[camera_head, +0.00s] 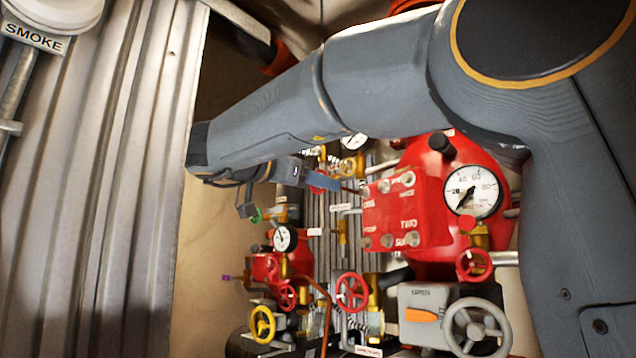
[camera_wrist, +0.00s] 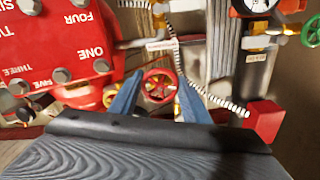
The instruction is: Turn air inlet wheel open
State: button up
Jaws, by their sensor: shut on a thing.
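A small red handwheel (camera_wrist: 158,86) with a greenish-yellow centre shows in the wrist view between the two blue fingers of my gripper (camera_wrist: 158,78). The fingers stand at the left and right of its rim, shut on it. No readable label marks it as the air inlet wheel. In the head view my gripper (camera_head: 325,183) reaches in among the pipes, left of the red valve block. Part of a red wheel (camera_head: 317,190) shows there beside the blue finger; my gripper and arm hide much of it.
The red numbered block (camera_head: 395,212) and a gauge (camera_head: 472,192) stand close on the right. Below are a red wheel (camera_head: 352,292), a yellow wheel (camera_head: 262,324) and a grey wheel (camera_head: 476,328). A corrugated metal wall (camera_head: 90,200) fills the left.

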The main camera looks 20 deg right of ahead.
jog(key=n, duration=0.5)
jog(key=shift+n, duration=0.3)
dwell(0.4)
jog(key=o, duration=1)
jog(key=shift+o, duration=0.2)
jog(key=b+v, duration=0.3)
jog(key=v, duration=0.4)
jog(key=shift+s+a, duration=0.2)
jog(key=shift+a, duration=0.15)
jog(key=shift+d, duration=0.1)
